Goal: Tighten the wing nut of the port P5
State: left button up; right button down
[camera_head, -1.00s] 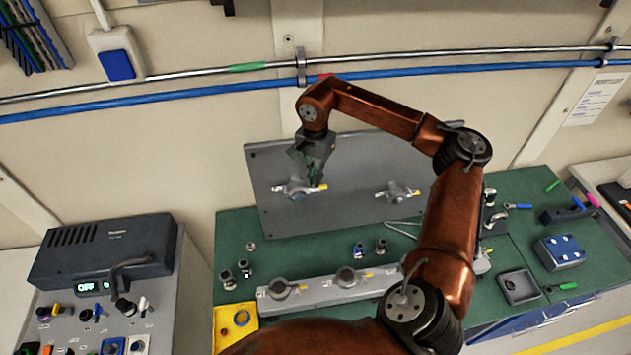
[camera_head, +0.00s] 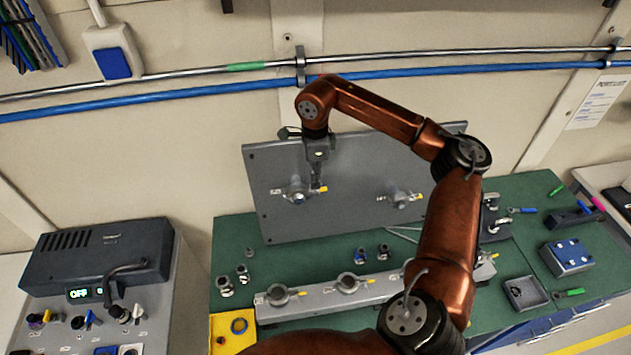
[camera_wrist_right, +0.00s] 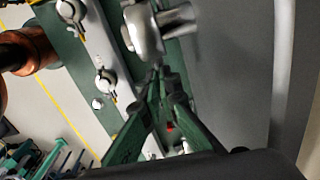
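An upright grey panel (camera_head: 345,220) carries two clamped ports, a left one (camera_head: 297,195) and a right one (camera_head: 399,200). Their labels are too small to read, so I cannot tell which is P5. My right gripper (camera_head: 318,186) points down at the right side of the left port, by its yellow tag. In the right wrist view, the green fingers (camera_wrist_right: 160,78) converge, with their tips close together just below a silver clamp (camera_wrist_right: 150,30). Whether a wing nut is between the tips is hidden. My left gripper is not in view.
A grey rail (camera_head: 325,297) with several clamped ports lies in front of the panel on the green bench (camera_head: 232,246). Loose fittings stand between them. A yellow tray (camera_head: 224,331), a dark tray (camera_head: 525,292) and a blue box (camera_head: 563,254) sit nearby. A control box (camera_head: 95,250) is left.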

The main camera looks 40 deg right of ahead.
jog(key=m, duration=0.6)
jog(key=shift+r+b, duration=0.15)
jog(key=shift+b, duration=0.25)
jog(key=shift+w+m, duration=0.1)
jog(key=shift+m, duration=0.2)
jog(key=c, duration=2.5)
grip_release()
notch_tip(320, 180, up, 12)
jog(key=shift+d+f, duration=0.1)
